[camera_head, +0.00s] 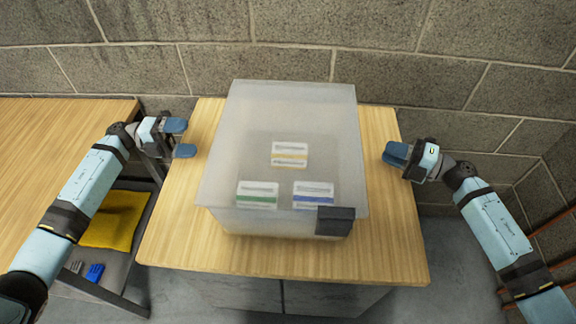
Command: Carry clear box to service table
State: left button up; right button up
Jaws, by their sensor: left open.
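The clear box (250,125) stands on a small wooden-topped table (180,245) in the middle of the head view. It is a frosted, see-through box with a dark latch (335,220) at its front right. Three labelled packs, marked yellow (290,154), green (257,194) and blue (313,194), show at the box. My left gripper (182,138) is open and empty to the left of the box, apart from it. My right gripper (392,155) is to the right of the box, also apart from it; its fingers overlap in this view, so its opening is unclear.
Another wooden table (50,150) stands at the left, with a yellow cloth-like item (115,218) and small blue and grey items on a shelf below. A grey block wall (300,40) closes off the back. Grey floor shows at the lower right.

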pick_arm(q)
jog(key=d, duration=0.6)
jog(key=shift+s+d, duration=0.25)
jog(key=shift+d, duration=0.1)
pick_arm(e)
jog(key=x, duration=0.6)
jog(key=shift+w+a, duration=0.2)
jog(key=shift+a, duration=0.15)
pick_arm(q)
jog(key=shift+c, duration=0.5)
pick_arm(e)
jog(key=shift+c, duration=0.4)
pick_arm(q)
jog(key=c, duration=0.3)
pick_arm(e)
grip_shut()
pick_arm(q)
grip_shut()
jog(key=shift+w+r, duration=0.1)
jog(key=shift+r, duration=0.05)
